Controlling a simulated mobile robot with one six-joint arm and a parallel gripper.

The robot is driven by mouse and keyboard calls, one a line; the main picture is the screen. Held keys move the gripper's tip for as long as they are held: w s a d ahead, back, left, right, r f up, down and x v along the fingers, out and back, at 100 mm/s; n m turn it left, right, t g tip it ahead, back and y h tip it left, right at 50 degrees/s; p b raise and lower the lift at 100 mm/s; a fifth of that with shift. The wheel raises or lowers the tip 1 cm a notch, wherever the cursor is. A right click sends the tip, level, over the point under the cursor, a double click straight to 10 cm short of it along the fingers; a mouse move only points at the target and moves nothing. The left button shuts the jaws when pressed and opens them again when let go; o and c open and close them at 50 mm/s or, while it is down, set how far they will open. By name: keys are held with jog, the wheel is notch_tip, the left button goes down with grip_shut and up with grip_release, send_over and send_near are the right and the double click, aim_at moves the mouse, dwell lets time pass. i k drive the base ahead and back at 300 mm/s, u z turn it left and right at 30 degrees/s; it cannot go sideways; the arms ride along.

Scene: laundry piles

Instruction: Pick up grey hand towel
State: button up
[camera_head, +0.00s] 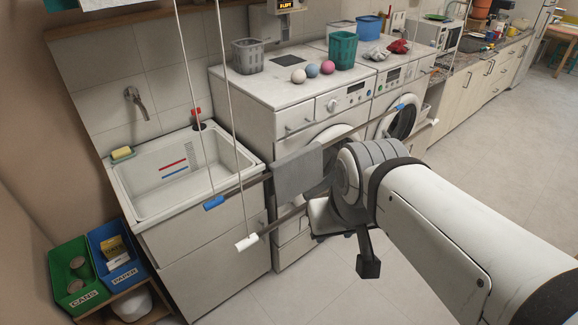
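The grey hand towel (298,173) hangs over the blue-ended bar of a suspended drying rack, in the middle of the head view. My arm reaches in from the lower right. My gripper (345,235) is just right of the towel and below it in the picture. One dark finger (368,265) points down and stands clear of the towel. The rest of the gripper is partly hidden by my wrist, so its opening does not show. I cannot tell whether any part of it touches the towel's right edge.
The rack has a blue-ended bar (213,202) and a white-ended bar (246,243), with cords rising in front. Behind are a sink (180,170) and two front-loading machines (290,90) with baskets and coloured balls on top. Green (75,272) and blue (115,255) bins stand lower left. Floor is clear at right.

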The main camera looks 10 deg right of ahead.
aim_at(295, 173)
jog(key=i, duration=0.95)
